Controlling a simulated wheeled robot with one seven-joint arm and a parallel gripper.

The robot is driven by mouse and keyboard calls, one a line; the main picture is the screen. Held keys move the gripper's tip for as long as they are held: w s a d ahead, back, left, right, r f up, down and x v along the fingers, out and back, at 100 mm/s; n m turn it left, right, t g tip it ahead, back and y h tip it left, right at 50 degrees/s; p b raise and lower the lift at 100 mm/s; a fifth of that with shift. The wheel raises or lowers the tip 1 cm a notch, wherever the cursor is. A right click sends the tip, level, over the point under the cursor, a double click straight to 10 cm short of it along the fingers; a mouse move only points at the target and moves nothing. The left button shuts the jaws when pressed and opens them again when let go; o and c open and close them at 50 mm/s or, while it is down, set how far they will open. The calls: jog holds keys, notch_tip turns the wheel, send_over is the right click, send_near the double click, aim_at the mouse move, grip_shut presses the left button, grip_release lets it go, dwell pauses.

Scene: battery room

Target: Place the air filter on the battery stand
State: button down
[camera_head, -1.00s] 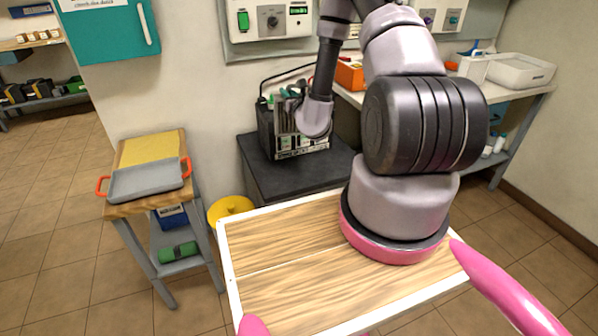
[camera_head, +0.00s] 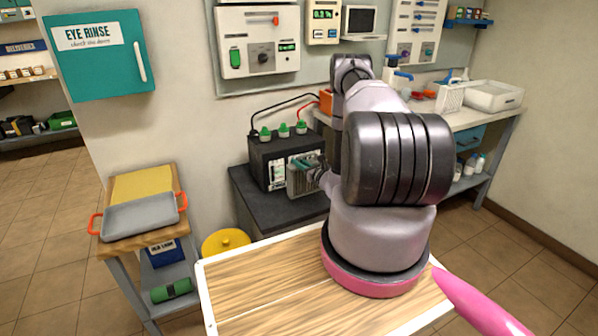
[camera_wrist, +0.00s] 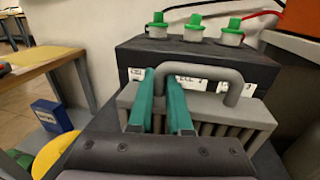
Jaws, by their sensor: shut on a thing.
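The air filter is a grey ribbed block with a loop handle; it shows in the head view (camera_head: 301,181) and the wrist view (camera_wrist: 245,112). My gripper (camera_wrist: 161,80) has its teal fingers shut on the left part of the handle. In the head view my gripper (camera_head: 307,163) is small and partly hidden by my arm. The filter is upright, just in front of the black battery (camera_head: 266,152), over the dark top of the battery stand (camera_head: 275,212). I cannot tell whether its underside touches the stand.
The battery has green caps (camera_wrist: 194,27) and cables. A workbench (camera_head: 490,122) with a white tray stands to the right. A small wooden table (camera_head: 150,185) with a grey tray (camera_head: 140,216) and a yellow lidded bin (camera_head: 226,242) are left. The stand's front is clear.

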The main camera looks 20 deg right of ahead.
jog(key=shift+f, duration=1.65)
jog(key=c, duration=0.8)
grip_release()
jog(key=shift+c, duration=0.2)
